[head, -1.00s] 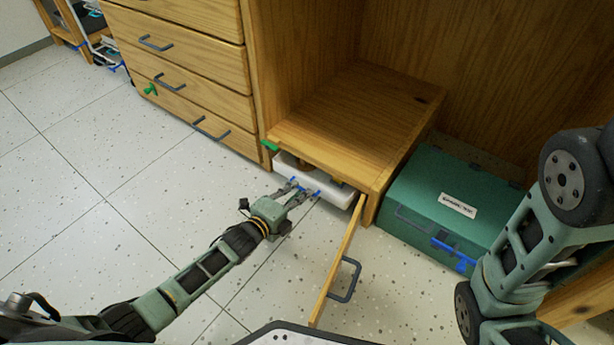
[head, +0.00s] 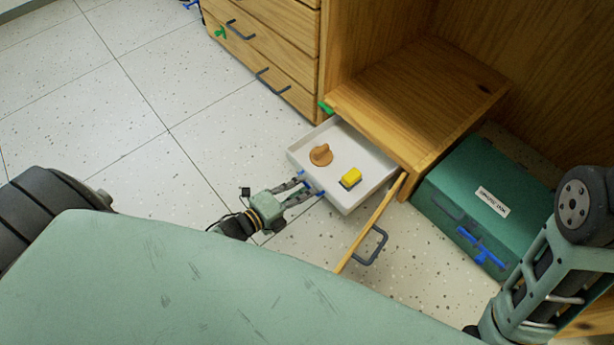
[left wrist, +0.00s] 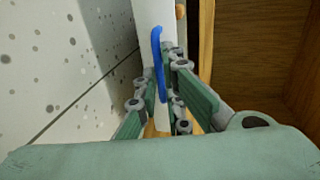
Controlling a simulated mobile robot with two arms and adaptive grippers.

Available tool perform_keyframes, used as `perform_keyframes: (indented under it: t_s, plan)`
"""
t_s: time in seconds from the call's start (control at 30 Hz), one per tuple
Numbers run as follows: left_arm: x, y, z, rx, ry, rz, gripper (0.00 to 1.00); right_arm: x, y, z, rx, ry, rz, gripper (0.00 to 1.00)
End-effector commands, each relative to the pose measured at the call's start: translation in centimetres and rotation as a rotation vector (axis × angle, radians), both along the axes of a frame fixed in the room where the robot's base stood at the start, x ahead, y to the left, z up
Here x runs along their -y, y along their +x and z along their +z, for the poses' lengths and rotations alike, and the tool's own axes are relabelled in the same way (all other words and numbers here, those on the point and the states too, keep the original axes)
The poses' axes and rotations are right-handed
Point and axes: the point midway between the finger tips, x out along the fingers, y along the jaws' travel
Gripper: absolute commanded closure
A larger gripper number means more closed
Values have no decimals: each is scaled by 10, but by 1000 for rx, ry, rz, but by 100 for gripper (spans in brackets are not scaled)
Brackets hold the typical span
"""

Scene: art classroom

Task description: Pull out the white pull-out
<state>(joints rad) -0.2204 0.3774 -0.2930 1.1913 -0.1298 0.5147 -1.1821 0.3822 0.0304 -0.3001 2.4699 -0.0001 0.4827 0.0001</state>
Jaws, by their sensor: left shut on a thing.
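The white pull-out (head: 370,163) is a shallow tray that stands well out of the low wooden cabinet in the head view. An orange-brown knob-like object (head: 321,155) and a yellow block with a dark base (head: 351,177) lie in it. My left gripper (head: 308,188) is at the tray's front, shut on its blue handle. In the left wrist view the blue handle (left wrist: 158,65) runs between the fingers, against the white front (left wrist: 148,16). My right gripper is out of view; only part of my right arm shows at the right.
The cabinet's wooden door (head: 371,225) with a grey handle stands open, close to the tray's right side. A green case (head: 468,185) with a white label lies right of the cabinet. Wooden drawers (head: 270,45) are at the upper left. Speckled floor at the left is clear.

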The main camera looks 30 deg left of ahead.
Motion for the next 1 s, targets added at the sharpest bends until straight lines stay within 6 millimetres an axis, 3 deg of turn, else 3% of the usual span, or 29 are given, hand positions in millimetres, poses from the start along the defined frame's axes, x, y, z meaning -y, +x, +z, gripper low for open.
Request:
perform_keyframes:
  t_s: [0.3, 0.33, 0.5, 0.83, 1.0]
  plan:
    - [0, -2, -3, -3, 10, -4, 100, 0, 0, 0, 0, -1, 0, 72]
    - [0, -2, -3, -3, 10, -4, 90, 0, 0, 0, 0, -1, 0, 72]
    - [0, -1, -2, -3, 6, -2, 75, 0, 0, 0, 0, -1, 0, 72]
    - [-1, -2, -1, -2, 3, 0, 74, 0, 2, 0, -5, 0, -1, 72]
    - [-7, -20, 2, -4, 3, 0, 74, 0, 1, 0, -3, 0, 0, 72]
